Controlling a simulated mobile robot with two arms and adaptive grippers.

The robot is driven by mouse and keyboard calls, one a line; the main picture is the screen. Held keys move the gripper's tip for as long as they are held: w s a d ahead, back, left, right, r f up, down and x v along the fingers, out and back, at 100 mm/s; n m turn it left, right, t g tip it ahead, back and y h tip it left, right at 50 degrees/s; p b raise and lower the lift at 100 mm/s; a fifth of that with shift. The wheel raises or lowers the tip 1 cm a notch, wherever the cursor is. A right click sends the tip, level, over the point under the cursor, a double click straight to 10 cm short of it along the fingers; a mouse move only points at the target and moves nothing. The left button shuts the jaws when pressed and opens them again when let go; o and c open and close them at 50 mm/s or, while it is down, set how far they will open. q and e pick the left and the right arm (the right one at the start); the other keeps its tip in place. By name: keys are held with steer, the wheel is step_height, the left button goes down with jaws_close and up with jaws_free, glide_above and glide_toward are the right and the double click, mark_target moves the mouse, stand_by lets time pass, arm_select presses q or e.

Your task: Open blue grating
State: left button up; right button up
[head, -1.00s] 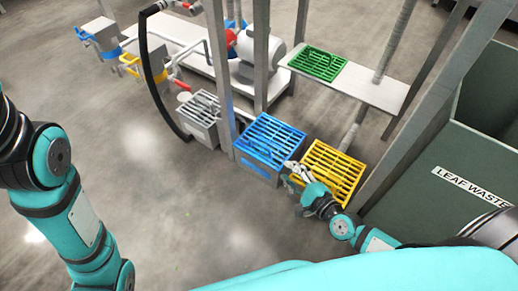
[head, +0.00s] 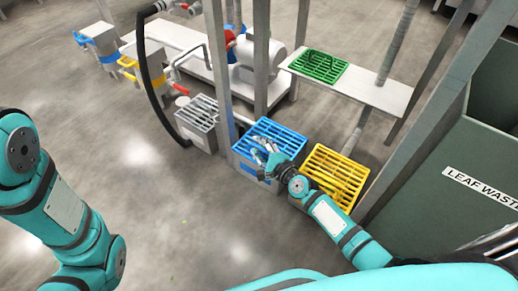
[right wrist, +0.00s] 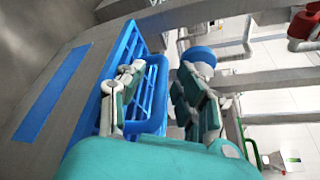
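The blue grating (head: 289,137) lies on top of a grey box beside the post, with the yellow grating to its right. In the right wrist view the two fingers (right wrist: 160,80) are spread apart, one on each side of the grating's raised blue handle (right wrist: 156,92). Whether they touch the handle cannot be told. The grating (right wrist: 128,42) appears seated on its box. My left arm shows at the left of the head view, but its gripper is out of frame.
A yellow grating (head: 345,163) is close on the right and a grey grating (head: 196,112) on the left. A green grating (head: 318,66) lies on a shelf (head: 372,93) behind. Metal posts rise near the blue one. A leaf waste bin (head: 440,180) stands at right.

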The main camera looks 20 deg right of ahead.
steer(key=shift+w, duration=0.1)
jaws_close()
stand_by(0.3)
